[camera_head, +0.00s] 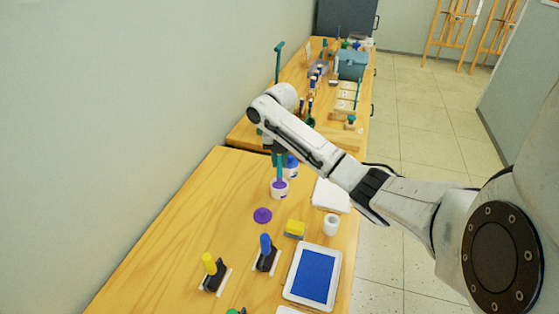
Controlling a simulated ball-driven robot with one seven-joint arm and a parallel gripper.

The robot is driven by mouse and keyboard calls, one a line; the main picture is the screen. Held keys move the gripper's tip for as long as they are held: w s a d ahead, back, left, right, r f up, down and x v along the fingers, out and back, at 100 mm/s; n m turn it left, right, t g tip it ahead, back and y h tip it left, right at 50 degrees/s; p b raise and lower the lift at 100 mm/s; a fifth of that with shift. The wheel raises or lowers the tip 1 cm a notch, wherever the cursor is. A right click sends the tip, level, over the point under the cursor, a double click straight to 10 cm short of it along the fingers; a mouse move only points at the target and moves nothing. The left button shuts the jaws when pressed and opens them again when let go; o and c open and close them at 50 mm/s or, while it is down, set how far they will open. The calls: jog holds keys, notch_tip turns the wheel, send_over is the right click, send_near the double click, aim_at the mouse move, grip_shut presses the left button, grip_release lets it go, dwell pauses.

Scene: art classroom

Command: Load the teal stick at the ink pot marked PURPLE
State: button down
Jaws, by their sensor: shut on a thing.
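The teal stick (279,168) stands roughly upright in my gripper (279,155), which is shut on it. Its lower part meets the mouth of a white pot with a purple label (280,189); I cannot tell how deep it reaches. A teal length with a short crosspiece (278,62) rises above my wrist in line with it and looks like the same stick; my arm hides the stretch between. The label's lettering is too small to read. A white pot with a blue label (292,168) stands close behind, to the right. My fingers are partly hidden.
A purple disc (263,215), yellow block (295,229), white cup (331,225) and blue-filled tray (313,274) lie nearer. Yellow-handled (212,272) and blue-handled (266,254) tools stand at front. A second table (240,134) behind is crowded.

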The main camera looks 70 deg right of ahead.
jog(key=shift+r+p, duration=1.45)
jog(key=shift+r, duration=0.55)
jog(key=shift+f, duration=0.1)
